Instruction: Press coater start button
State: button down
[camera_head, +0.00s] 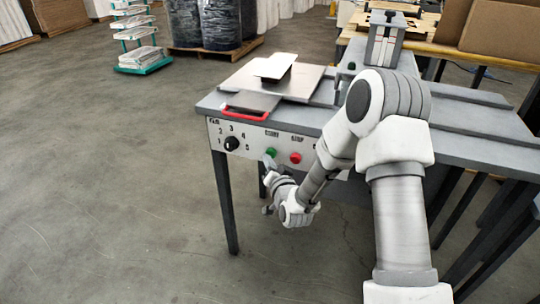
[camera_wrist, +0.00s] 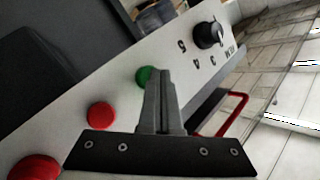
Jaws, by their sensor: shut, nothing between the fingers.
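The coater is a grey table-like machine with a white front panel (camera_head: 256,142). The green start button (camera_head: 271,152) sits on that panel, left of a red button (camera_head: 295,158). My gripper (camera_head: 267,161) is shut and empty, its tips just below the green button. In the wrist view the shut fingers (camera_wrist: 160,76) partly cover the right side of the green button (camera_wrist: 143,75). The red button (camera_wrist: 101,115) lies lower left there. I cannot tell whether the fingertips touch the green button.
A black dial (camera_head: 232,144) with numbers is left of the buttons. A red-handled plate (camera_head: 250,104) sits on the machine top above. Another larger red button (camera_wrist: 35,168) is at lower left in the wrist view.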

jog(key=shift+w+d, duration=0.2)
jog(key=shift+w, duration=0.25)
dwell(0.5)
jog(key=shift+s, duration=0.1)
jog(key=shift+s+a+b, duration=0.35)
jog(key=shift+s+b, duration=0.1)
jog(key=shift+s, duration=0.35)
jog(key=shift+s, duration=0.1)
jog(key=s, duration=0.1)
jog(key=s+a+b, duration=0.1)
jog(key=s, duration=0.2)
jog(key=shift+s+a, duration=0.3)
jog(key=shift+a, duration=0.05)
jog(key=shift+r, duration=0.1)
